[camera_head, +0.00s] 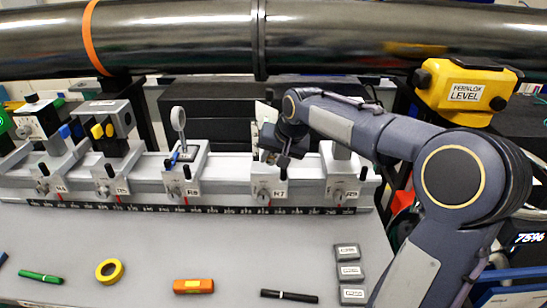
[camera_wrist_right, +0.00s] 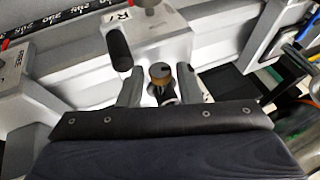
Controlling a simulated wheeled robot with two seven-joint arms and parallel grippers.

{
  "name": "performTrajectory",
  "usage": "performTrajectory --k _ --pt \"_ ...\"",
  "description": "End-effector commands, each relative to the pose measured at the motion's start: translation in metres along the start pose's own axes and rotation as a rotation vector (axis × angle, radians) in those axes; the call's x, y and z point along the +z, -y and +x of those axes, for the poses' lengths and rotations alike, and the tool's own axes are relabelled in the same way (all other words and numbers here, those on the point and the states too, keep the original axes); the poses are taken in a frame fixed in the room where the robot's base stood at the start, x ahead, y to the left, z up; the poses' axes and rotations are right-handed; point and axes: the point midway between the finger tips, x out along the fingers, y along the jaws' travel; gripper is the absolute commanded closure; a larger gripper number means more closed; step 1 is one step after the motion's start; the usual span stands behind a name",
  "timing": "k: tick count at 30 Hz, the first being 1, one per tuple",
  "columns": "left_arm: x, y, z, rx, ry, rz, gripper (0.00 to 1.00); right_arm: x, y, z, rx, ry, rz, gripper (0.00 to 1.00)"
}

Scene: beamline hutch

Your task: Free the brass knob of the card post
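The card post stands on the carrier marked R7 (camera_head: 268,190) on the rail, and my right arm hides most of it in the head view. In the right wrist view the brass knob (camera_wrist_right: 161,73) has a dark spot on its end face. My right gripper (camera_wrist_right: 160,82) is open, with one grey finger on each side of the knob and a visible gap to both. In the head view the right gripper (camera_head: 270,150) is over the R7 carrier, and the knob is hidden there. My left gripper is not in view.
A black handle (camera_wrist_right: 118,48) sticks up close to the left finger. A tape roll (camera_head: 109,271), an orange block (camera_head: 193,286), pens and grey boxes (camera_head: 349,271) lie on the table in front. A large pipe (camera_head: 190,35) crosses above.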

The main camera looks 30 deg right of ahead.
Motion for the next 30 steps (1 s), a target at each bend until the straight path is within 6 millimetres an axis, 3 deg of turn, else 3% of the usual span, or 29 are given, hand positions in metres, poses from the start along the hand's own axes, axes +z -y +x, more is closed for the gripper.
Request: performTrajectory --k 1,7,11,18,23,30 --pt "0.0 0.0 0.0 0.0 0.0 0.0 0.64 0.0 0.0 0.0 0.0 0.0 0.0 0.74" --pt "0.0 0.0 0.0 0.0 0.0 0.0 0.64 0.0 0.0 0.0 0.0 0.0 0.0 1.0" --pt "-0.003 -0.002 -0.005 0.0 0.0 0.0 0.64 0.0 0.002 -0.002 0.016 0.003 -0.008 1.0" --pt "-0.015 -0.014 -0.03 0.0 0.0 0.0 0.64 0.0 0.009 -0.003 0.201 0.006 -0.09 1.0" --pt "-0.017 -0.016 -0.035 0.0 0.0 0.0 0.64 0.001 0.009 0.0 0.304 0.003 -0.13 1.0" --pt "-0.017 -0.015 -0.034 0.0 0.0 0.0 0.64 0.001 0.008 0.001 0.32 0.0 -0.133 1.0"
